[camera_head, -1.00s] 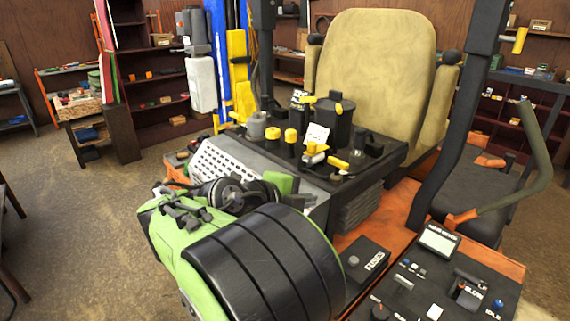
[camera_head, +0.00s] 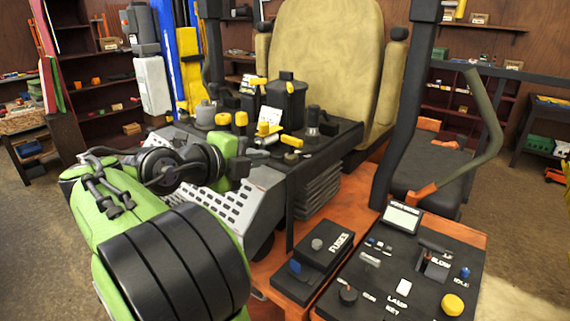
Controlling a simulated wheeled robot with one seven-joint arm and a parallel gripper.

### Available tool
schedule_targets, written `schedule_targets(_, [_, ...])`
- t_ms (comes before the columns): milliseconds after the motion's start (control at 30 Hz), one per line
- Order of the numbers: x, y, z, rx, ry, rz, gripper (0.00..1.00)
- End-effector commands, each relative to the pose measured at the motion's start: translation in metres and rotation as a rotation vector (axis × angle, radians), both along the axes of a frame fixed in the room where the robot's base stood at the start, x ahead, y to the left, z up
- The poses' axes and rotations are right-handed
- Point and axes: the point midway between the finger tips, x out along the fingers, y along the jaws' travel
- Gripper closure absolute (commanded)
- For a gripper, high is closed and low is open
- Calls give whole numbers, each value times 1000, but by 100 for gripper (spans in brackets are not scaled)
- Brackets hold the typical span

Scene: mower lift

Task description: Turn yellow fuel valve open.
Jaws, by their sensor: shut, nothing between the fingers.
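On the dark console top (camera_head: 330,141), a silver valve-like fitting (camera_head: 266,141) has a yellow part (camera_head: 263,129) on top. A yellow lever (camera_head: 291,141) sticks out just to its right. No label is readable, so I cannot tell which yellow part is the fuel valve handle. My gripper (camera_head: 241,166) is shut and empty, a small dark end beyond the green wrist block. It appears in front of and left of the fitting, apart from the yellow lever. My own arm fills the lower left.
Yellow-capped knobs (camera_head: 241,119) and a black canister (camera_head: 285,101) stand close around the fitting. A tan seat (camera_head: 325,60) rises behind. A black fuse box (camera_head: 312,258) and a switch panel (camera_head: 400,275) lie at lower right. A dark post (camera_head: 406,120) stands right of the console.

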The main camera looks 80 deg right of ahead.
Motion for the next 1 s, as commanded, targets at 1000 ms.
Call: schedule_targets(1000, [-39,-82,-16,-1,-1,8,100])
